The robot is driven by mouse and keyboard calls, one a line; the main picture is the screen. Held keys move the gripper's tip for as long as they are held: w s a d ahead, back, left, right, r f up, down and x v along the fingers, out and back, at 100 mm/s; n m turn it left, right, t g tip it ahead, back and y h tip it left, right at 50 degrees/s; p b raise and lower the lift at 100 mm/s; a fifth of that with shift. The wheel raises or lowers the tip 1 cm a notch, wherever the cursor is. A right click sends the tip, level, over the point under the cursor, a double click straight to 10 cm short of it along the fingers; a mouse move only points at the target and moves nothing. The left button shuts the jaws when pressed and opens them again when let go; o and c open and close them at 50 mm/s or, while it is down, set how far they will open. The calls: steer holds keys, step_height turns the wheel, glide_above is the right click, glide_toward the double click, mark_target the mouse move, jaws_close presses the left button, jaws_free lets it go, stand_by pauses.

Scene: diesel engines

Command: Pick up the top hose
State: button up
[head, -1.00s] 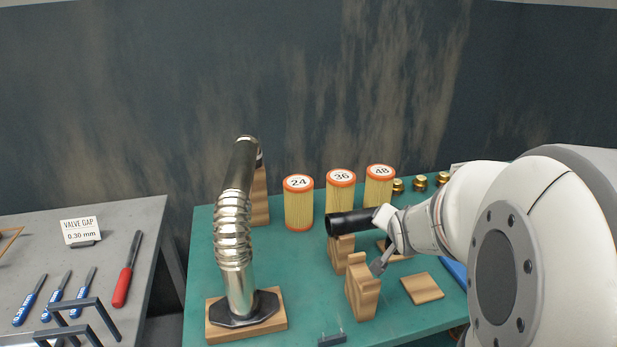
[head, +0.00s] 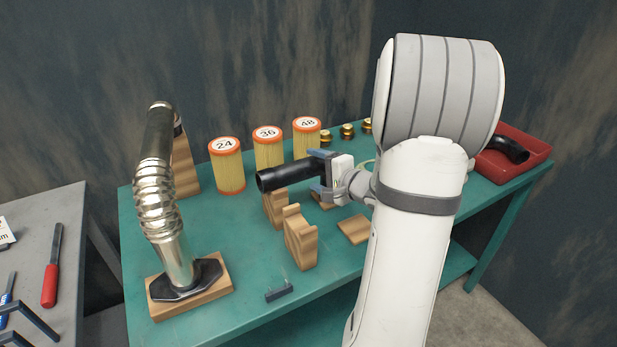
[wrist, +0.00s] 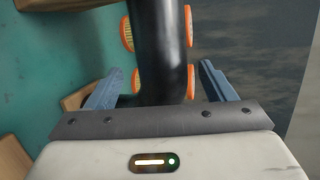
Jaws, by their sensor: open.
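The top hose (head: 285,179) is a black tube lying across a notched wooden stand (head: 276,208) on the green bench. My gripper (head: 318,172) is at the hose's right end, with its blue-grey fingers apart, one on the far side and one on the near side of it. In the wrist view the black hose (wrist: 160,45) runs between the two open fingers (wrist: 160,85), with a gap visible on both sides. The hose bends near the palm, and its far end is cut off there.
A second wooden stand (head: 300,240) is empty in front. Filter cartridges (head: 268,148) stand behind the hose. A metal flex pipe (head: 160,200) rises at left. A red tray (head: 530,160) at right holds another black hose (head: 509,149).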

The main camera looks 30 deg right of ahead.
steer(key=x, duration=0.5)
steer(key=shift+d+f, duration=0.1)
steer(key=shift+d, duration=0.05)
steer(key=shift+s, duration=0.1)
steer(key=c, duration=1.6)
steer(key=shift+o, duration=0.2)
